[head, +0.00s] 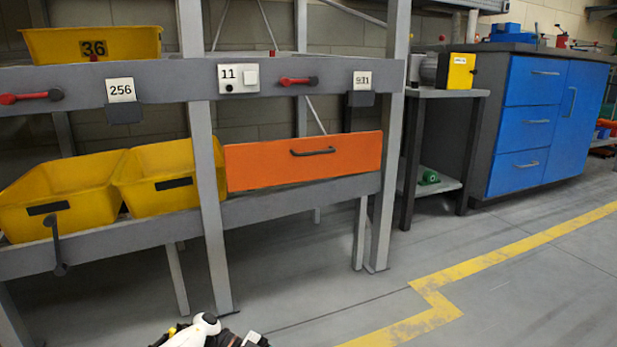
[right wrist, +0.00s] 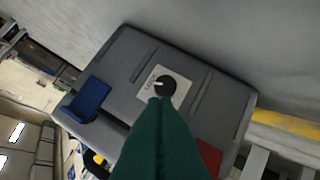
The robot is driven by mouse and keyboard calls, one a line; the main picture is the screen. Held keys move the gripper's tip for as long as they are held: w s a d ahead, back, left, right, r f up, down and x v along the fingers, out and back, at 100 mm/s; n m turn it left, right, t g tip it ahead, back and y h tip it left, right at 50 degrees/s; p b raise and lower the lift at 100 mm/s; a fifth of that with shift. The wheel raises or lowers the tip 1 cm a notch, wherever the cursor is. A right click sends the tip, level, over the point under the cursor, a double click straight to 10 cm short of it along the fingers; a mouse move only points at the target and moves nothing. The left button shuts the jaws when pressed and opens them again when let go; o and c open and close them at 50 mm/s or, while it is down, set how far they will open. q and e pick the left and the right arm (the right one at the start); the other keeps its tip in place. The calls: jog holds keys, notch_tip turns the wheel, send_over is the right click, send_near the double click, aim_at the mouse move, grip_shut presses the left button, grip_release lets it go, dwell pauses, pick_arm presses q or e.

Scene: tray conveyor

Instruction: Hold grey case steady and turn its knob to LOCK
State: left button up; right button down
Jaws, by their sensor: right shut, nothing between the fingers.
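In the right wrist view a grey case (right wrist: 205,85) with raised ribs fills the middle. A black round knob (right wrist: 166,86) with a white pointer mark sits on a pale label plate (right wrist: 148,77). The pointer is toward the picture's left; the small lettering beside it is too blurred to read. My right gripper (right wrist: 162,100), with green fingers, is shut and empty, its tips at the knob's lower edge. I cannot tell whether they touch it. A blue part (right wrist: 88,100) lies at the case's left edge, a red part (right wrist: 208,157) at lower right. My left gripper is not identifiable.
The head view does not show the case. A grey rack holds yellow bins (head: 62,187) and an orange drawer front (head: 300,162). A blue cabinet (head: 530,120) stands at right. A yellow floor line (head: 500,255) crosses mostly clear floor.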

jog(key=shift+s+a, duration=0.25)
jog(key=shift+s, duration=0.45)
jog(key=shift+s+a, duration=0.2)
jog(key=shift+s, duration=0.45)
jog(key=shift+s+a+f, duration=0.25)
jog(key=shift+a+f, duration=0.05)
jog(key=shift+a, duration=0.3)
jog(key=shift+w+d, duration=0.4)
jog(key=shift+w, duration=0.7)
jog(key=shift+w+d, duration=0.35)
jog(key=shift+w, duration=0.75)
jog(key=shift+w+d, duration=0.4)
jog(key=shift+w, duration=0.7)
jog(key=shift+s+d+f, duration=0.15)
jog(key=shift+d+f, duration=0.15)
jog(key=shift+f, duration=0.05)
jog(key=shift+s+d+r, duration=0.1)
jog(key=shift+d, duration=0.4)
jog(key=shift+r, duration=0.15)
jog(key=shift+a+r, duration=0.2)
jog(key=shift+r, duration=0.05)
jog(key=shift+s+a+r, duration=0.1)
jog(key=shift+s+a, duration=0.3)
jog(key=shift+s, duration=0.55)
jog(key=shift+s+a+f, duration=0.1)
jog(key=shift+s+a, duration=0.25)
jog(key=shift+s, duration=0.55)
jog(key=shift+s+a+r, duration=0.1)
jog(key=shift+s+a, duration=0.3)
jog(key=shift+s, duration=0.55)
